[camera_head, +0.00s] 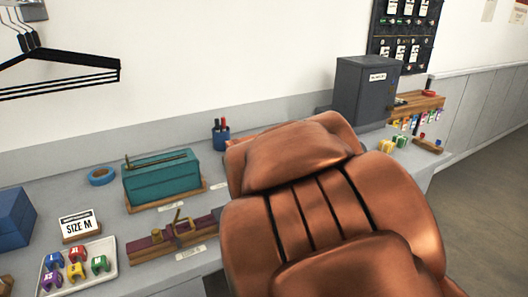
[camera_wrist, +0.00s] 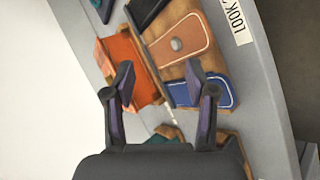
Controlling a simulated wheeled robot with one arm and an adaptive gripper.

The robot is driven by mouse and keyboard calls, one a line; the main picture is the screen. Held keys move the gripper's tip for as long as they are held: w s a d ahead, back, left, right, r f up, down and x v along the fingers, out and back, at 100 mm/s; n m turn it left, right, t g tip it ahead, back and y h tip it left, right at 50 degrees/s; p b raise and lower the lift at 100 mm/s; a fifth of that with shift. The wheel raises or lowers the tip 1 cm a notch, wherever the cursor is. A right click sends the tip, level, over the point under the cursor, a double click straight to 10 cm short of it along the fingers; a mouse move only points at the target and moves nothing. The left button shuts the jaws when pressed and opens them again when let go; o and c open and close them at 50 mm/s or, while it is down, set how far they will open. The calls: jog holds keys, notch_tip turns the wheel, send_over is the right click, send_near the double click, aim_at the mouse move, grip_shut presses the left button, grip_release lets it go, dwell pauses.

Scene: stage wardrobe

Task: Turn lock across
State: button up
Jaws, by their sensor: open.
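In the wrist view my gripper (camera_wrist: 160,76) is open, its two dark fingers apart with nothing held between them. Beyond the fingertips, a tan-brown panel (camera_wrist: 185,28) with a round grey knob (camera_wrist: 176,44) lies on a wooden board. The knob may be the turn lock; the picture is too small to tell how it is turned. A blue panel (camera_wrist: 188,94) lies beside the brown one, near the right finger. An orange-red piece (camera_wrist: 128,66) lies near the left finger. My gripper does not show in the head view.
A label starting "LOOK" (camera_wrist: 240,22) lies near the counter edge. In the head view the counter holds a teal box (camera_head: 160,180), a purple-and-wood item with brass parts (camera_head: 150,243), a tray (camera_head: 108,246) of coloured pieces and a dark cabinet (camera_head: 365,92). The counter's middle is hidden.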

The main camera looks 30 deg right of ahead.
jog(key=w+d+n+t, duration=0.1)
jog(key=w+d+n, duration=0.1)
jog(key=w+d+r+n+t+h+b, duration=0.1)
jog(key=w+d+n, duration=0.1)
jog(key=shift+d+r, duration=0.2)
jog(key=shift+w+d+f+n+t+y+b, duration=0.15)
jog(key=shift+w+n+t+y+b, duration=0.85)
jog(key=shift+w+n, duration=2.3)
jog(key=shift+w+d+f+n+t+y+b, duration=0.1)
jog(key=shift+w+f+n+t+y+b, duration=0.25)
jog(key=shift+w+n+t+y, duration=1.75)
jog(key=shift+w+d+f+n+t+b, duration=0.1)
jog(key=shift+w+n+t+b, duration=0.95)
jog(key=shift+w+n, duration=3.45)
jog(key=shift+s+n, duration=1)
grip_shut()
